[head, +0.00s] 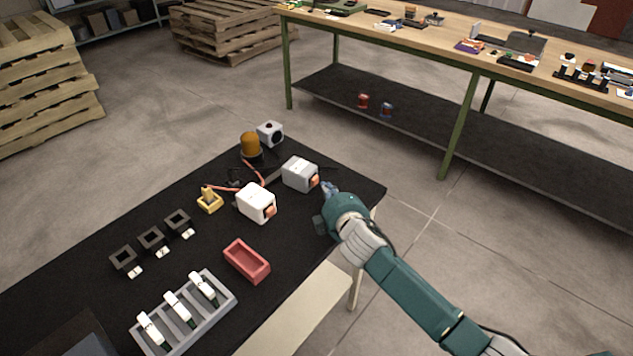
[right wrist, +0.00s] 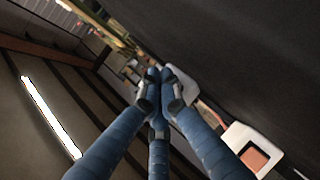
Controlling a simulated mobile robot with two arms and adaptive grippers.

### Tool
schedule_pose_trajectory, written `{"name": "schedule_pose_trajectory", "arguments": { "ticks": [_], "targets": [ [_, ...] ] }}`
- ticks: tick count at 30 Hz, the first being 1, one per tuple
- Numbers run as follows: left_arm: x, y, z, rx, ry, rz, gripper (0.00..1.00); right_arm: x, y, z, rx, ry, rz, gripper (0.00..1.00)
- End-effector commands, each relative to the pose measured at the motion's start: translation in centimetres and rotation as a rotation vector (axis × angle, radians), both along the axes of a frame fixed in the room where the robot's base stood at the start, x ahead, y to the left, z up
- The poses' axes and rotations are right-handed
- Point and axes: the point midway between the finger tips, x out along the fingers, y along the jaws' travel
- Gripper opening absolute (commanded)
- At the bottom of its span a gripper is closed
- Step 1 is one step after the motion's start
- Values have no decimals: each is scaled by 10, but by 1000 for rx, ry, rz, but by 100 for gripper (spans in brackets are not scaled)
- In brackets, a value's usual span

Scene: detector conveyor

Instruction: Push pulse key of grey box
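The light grey box (head: 298,174) stands on the black table top, with an orange key (head: 315,181) on its right-facing side. My right gripper (head: 327,187) is just to the right of this key, its blue fingertips drawn together and empty. In the right wrist view the closed fingertips (right wrist: 160,74) overlap a pale grey box (right wrist: 184,86), and its key is hidden behind them. I cannot tell whether they touch. A whiter box (head: 255,202) with a similar orange key (head: 270,211) stands to the left; it also shows in the right wrist view (right wrist: 240,135). My left gripper is not in view.
An amber lamp (head: 250,145) and a small box with a round dark face (head: 270,133) stand behind. A yellow part (head: 209,201), a red tray (head: 246,262), a grey rack (head: 205,318) and black holders (head: 150,238) are to the left and front.

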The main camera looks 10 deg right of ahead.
Motion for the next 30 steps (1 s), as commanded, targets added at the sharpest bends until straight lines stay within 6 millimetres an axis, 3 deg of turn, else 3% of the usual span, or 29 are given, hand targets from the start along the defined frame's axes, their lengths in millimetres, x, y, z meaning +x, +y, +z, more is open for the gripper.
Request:
{"name": "schedule_pose_trajectory", "arguments": {
  "ticks": [30],
  "targets": [
    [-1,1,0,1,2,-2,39,9,9,0,0,0,0,0]
  ]
}}
